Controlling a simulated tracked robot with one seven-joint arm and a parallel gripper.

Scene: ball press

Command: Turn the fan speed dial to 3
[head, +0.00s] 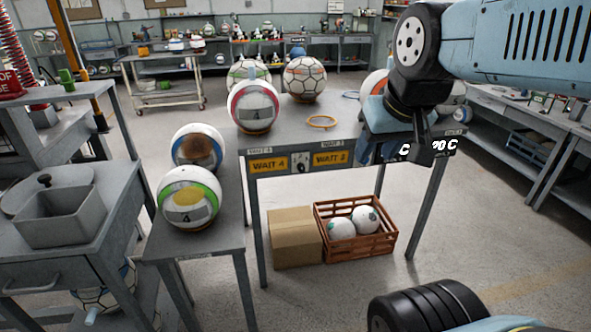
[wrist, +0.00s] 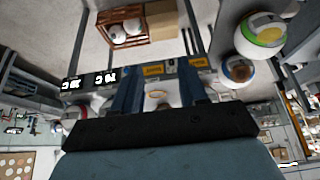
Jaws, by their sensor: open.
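A small dark dial (head: 301,162) on a pale plate sits on the grey table's front edge, between the yellow WAIT A (head: 269,164) and WAIT B (head: 331,158) plates. Its markings are too small to read, and I cannot tell whether it is the fan speed dial. My gripper (head: 376,150) is to the right of this dial, apart from it, in front of the table's right end. It partly covers a black display (head: 445,147) with white characters. In the wrist view, my gripper (wrist: 157,72) is open with nothing held between its blue fingers.
Balls stand on the grey table (head: 345,133), with an orange ring (head: 321,122) lying among them. A lower bench (head: 225,235) at left holds two balls. Below the table are a cardboard box (head: 293,238) and a brown crate (head: 378,243) with two balls.

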